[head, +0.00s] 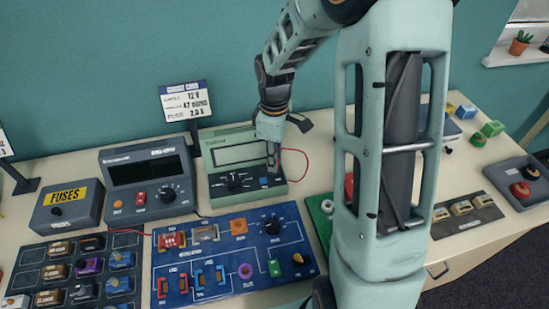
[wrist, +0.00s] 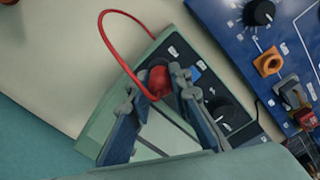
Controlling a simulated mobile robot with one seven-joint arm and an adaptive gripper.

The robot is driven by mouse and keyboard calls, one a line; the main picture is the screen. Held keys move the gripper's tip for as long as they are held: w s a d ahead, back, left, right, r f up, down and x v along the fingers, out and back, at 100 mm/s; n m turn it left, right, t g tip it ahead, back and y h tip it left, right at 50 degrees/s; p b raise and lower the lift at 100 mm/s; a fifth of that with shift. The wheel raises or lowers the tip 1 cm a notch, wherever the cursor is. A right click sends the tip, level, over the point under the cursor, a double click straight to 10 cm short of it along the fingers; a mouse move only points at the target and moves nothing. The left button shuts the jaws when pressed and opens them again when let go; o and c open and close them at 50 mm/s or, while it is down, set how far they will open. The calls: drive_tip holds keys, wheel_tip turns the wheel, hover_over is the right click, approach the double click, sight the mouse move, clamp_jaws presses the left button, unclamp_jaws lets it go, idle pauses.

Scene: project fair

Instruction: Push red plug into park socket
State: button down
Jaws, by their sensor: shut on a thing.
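My gripper (head: 271,165) points down over the front right of the green meter (head: 221,182), which has a grey screen and a dark control panel. In the wrist view my gripper (wrist: 160,88) is shut on the red plug (wrist: 158,79), with a red lead (wrist: 104,27) looping away from it. The plug is at the meter's panel; its tip is hidden, so I cannot tell whether it touches or sits in a socket. A blue socket or button (wrist: 195,72) shows beside the right finger. No label reading park is legible.
A blue circuit board (head: 240,252) with knobs and coloured parts lies in front of the meter. A dark power supply (head: 148,182) stands at its left, near a fuses box (head: 67,207). A sign (head: 186,102) stands behind. My arm hides the table's middle right.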

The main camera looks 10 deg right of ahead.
drive_tip(key=shift+f, duration=0.4)
drive_tip(key=c, duration=1.2)
unclamp_jaws()
drive_tip(key=shift+r+p, duration=2.85)
drive_tip(key=shift+r, duration=1.2)
